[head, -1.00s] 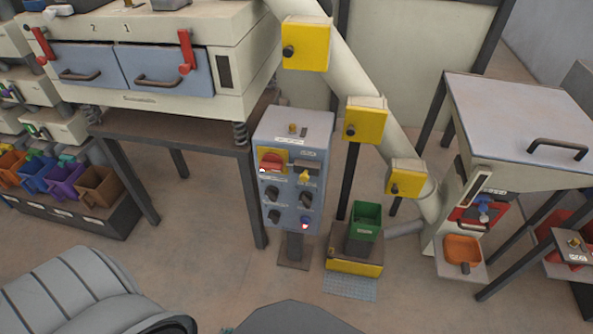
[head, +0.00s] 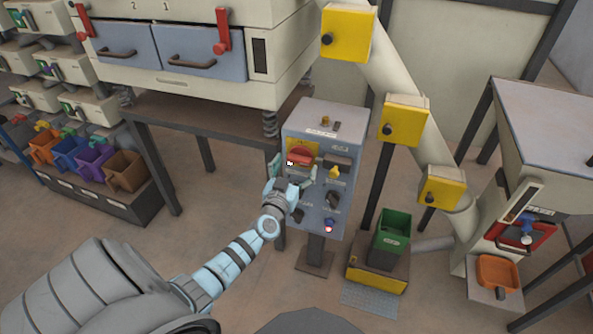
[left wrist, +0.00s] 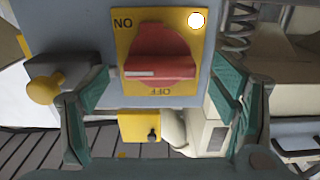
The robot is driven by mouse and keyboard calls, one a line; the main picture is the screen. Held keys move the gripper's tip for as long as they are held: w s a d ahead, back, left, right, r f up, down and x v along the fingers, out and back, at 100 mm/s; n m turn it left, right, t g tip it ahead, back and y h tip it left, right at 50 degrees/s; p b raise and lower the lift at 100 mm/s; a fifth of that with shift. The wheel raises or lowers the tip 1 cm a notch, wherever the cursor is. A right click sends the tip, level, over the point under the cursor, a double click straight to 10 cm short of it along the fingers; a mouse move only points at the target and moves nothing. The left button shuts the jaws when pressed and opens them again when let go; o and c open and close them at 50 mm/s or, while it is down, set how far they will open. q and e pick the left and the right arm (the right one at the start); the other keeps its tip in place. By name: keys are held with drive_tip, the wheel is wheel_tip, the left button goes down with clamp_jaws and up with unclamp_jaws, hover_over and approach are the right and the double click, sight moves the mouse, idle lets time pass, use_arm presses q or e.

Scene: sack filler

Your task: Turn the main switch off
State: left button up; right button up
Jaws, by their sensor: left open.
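The main switch is a red rotary handle (head: 301,156) on a yellow plate, high on the left of the grey control box (head: 345,140). In the left wrist view the red handle (left wrist: 160,68) lies level, its white mark at the left end. That view is upside down, with ON at the plate's upper left and OFF at the bottom. My left gripper (head: 294,176) is in front of the box, just below the handle in the head view. In the wrist view its open, empty fingers (left wrist: 168,90) stand either side of the handle, apart from it. My right gripper is out of view.
A yellow knob (head: 334,172) and several dark knobs share the panel. In the wrist view a white lamp (left wrist: 197,20) is on the plate's corner. A green bin (head: 393,230) stands right of the box, and a dark-legged table (head: 190,115) stands left.

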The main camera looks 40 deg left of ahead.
use_arm(q)
drive_tip(key=shift+w+a, duration=0.2)
drive_tip(key=shift+w, duration=0.3)
drive_tip(key=c, duration=1.2)
drive_tip(key=shift+o, duration=0.2)
drive_tip(key=shift+n, duration=0.4)
drive_tip(key=n, duration=0.3)
drive_tip(key=shift+n+p, duration=0.35)
drive_tip(key=shift+n, duration=0.05)
drive_tip(key=n, duration=1.3)
drive_tip(key=shift+n, duration=0.3)
